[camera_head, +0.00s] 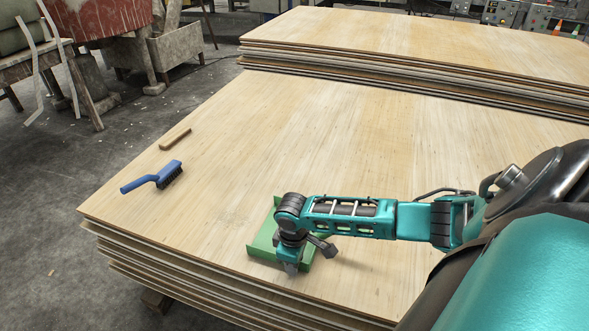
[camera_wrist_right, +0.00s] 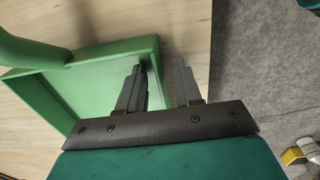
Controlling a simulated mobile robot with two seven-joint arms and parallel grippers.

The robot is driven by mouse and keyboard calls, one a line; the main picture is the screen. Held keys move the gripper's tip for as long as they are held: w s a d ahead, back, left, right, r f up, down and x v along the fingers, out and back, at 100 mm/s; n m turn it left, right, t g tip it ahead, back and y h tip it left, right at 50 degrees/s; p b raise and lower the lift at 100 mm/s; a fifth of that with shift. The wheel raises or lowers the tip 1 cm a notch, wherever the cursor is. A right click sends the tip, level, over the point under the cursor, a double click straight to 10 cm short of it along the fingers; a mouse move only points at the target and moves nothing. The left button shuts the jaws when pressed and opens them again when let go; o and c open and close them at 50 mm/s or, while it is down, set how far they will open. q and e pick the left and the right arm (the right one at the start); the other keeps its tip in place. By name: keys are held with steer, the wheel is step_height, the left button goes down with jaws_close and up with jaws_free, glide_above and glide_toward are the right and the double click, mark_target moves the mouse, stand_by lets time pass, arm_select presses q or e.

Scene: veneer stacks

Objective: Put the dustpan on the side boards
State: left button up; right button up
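The green dustpan (camera_head: 262,243) lies on the near stack of boards (camera_head: 220,150), close to its front edge. My right gripper (camera_head: 306,258) is low over it and hides part of it. In the right wrist view, the dustpan (camera_wrist_right: 95,68) shows its tray and part of its handle. My right gripper (camera_wrist_right: 160,63) is open there, with one finger over the tray's inner side and the other outside its rim. I cannot tell whether either finger touches it. A second stack of boards (camera_head: 420,45) stands behind the near one. My left gripper is not in view.
The middle of that stack and the top of the back stack are clear. Machinery (camera_head: 100,20) stands on the floor at the left.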

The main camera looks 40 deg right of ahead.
step_height(320, 180, up, 12)
steer(key=p, duration=0.5)
steer(key=s+a+f+t+y, duration=0.1)
steer(key=a+f+t+y, duration=0.1)
steer(key=a, duration=0.5)
steer(key=s+a+f+t+y, duration=0.1)
steer(key=a+f+t+y, duration=0.1)
steer(key=a, duration=0.6)
steer(key=s+a+r+m+t, duration=0.2)
steer(key=s+a+r+t, duration=0.1)
steer(key=s+r+t, duration=0.1)
steer(key=r+t, duration=0.1)
steer(key=t, duration=0.1)
steer(key=shift+m+t, duration=0.3)
